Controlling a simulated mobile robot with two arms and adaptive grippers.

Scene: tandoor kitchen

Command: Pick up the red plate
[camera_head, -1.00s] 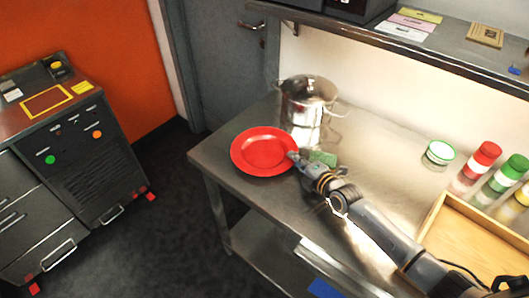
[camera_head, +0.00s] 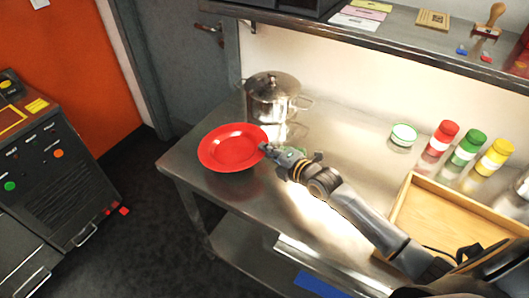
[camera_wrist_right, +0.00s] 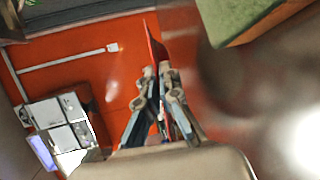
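The red plate (camera_head: 232,150) is at the left end of the steel table in the head view. I cannot tell whether it still touches the tabletop. My right gripper (camera_head: 266,148) is at the plate's right rim. In the right wrist view, the plate shows edge-on as a thin red strip (camera_wrist_right: 155,45) running between the fingertips of my right gripper (camera_wrist_right: 159,72), which close on it from both sides. My left gripper is in neither view.
A steel pot (camera_head: 272,98) stands behind the plate on the steel table (camera_head: 340,165). A green item (camera_head: 301,151) is partly hidden behind my right gripper. A wooden tray (camera_head: 432,225), a green-rimmed container (camera_head: 403,136) and several bottles (camera_head: 466,150) are to the right.

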